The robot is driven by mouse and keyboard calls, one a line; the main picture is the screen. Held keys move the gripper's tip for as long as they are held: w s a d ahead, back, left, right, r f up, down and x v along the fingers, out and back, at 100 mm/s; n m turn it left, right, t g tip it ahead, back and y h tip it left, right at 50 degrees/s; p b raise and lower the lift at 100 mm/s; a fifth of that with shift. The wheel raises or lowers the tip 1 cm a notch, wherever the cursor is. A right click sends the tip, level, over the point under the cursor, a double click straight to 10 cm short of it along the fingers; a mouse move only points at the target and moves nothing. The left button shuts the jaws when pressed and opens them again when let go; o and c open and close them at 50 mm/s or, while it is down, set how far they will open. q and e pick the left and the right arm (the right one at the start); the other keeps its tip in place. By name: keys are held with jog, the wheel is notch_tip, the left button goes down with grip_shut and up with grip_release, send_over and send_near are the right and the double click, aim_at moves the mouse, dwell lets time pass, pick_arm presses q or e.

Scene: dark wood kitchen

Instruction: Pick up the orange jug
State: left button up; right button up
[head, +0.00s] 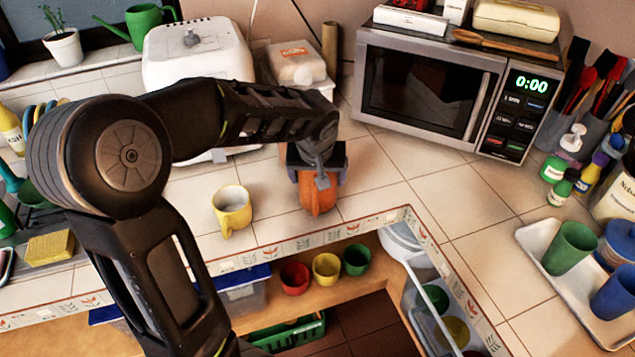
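The orange jug (316,198) stands on the tiled counter near its front edge, right of a yellow mug. My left arm comes in from the left, and its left gripper (319,170) is right over the jug, covering its upper part. A dark finger part shows against the jug's front. The gripper's other finger and the jug's rim are hidden, so I cannot tell whether the fingers are closed on it. My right gripper is not in view.
A yellow mug (232,209) stands close to the left of the jug. A microwave (420,95) and a white appliance (197,55) stand behind. A tray (545,268) with cups lies at right. The counter's corner between is clear.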

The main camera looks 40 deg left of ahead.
pick_arm(q)
jog(key=shift+r, duration=0.1)
notch_tip(320, 180, up, 10)
jog(key=shift+b, duration=0.45)
dwell(0.6)
